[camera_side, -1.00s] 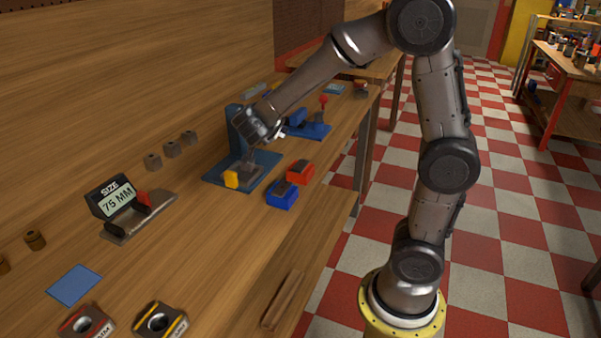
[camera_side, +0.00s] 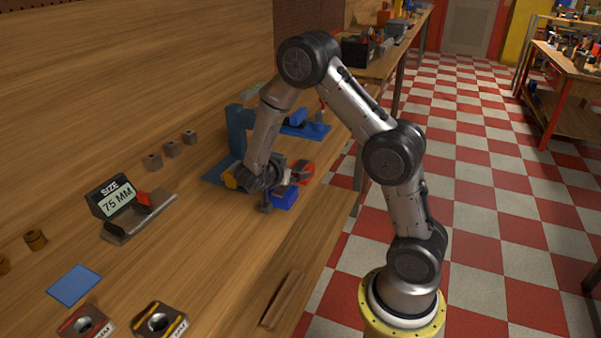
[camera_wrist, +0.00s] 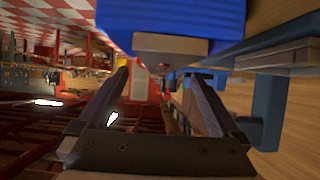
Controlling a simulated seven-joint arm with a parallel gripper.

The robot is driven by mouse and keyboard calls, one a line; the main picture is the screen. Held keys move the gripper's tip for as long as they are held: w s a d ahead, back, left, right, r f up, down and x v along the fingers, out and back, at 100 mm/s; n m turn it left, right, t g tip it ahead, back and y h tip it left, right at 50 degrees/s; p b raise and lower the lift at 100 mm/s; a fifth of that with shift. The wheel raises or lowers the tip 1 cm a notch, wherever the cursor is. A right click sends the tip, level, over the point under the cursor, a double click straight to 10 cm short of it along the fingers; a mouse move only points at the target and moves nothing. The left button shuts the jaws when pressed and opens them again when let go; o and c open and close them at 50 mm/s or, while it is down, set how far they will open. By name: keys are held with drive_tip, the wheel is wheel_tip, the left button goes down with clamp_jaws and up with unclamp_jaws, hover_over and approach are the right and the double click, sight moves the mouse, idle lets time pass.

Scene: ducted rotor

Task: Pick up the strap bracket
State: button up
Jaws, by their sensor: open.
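My gripper (camera_side: 283,180) is low over the bench beside the blue block-like holder (camera_side: 285,198), turned sideways; the arm hides part of this area. In the wrist view my gripper (camera_wrist: 160,76) has two dark fingers spread apart, with nothing held between them. The blue holder (camera_wrist: 170,18) fills the top of that view, close to the fingertips. A grey-brown piece (camera_wrist: 170,43) shows at its edge, apart from the fingers. I cannot tell for sure which part is the strap bracket.
A red holder (camera_side: 306,168) is just behind the gripper. A blue fixture with an upright post (camera_side: 236,125) stands close by on the left. A size gauge (camera_side: 125,205), a blue card (camera_side: 74,285) and ring blocks (camera_side: 160,320) lie nearer. The bench front is mostly clear.

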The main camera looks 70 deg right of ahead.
sight(296, 170)
drive_tip(key=shift+x, duration=2.85)
drive_tip(key=shift+r, duration=0.1)
drive_tip(key=c, duration=1.3)
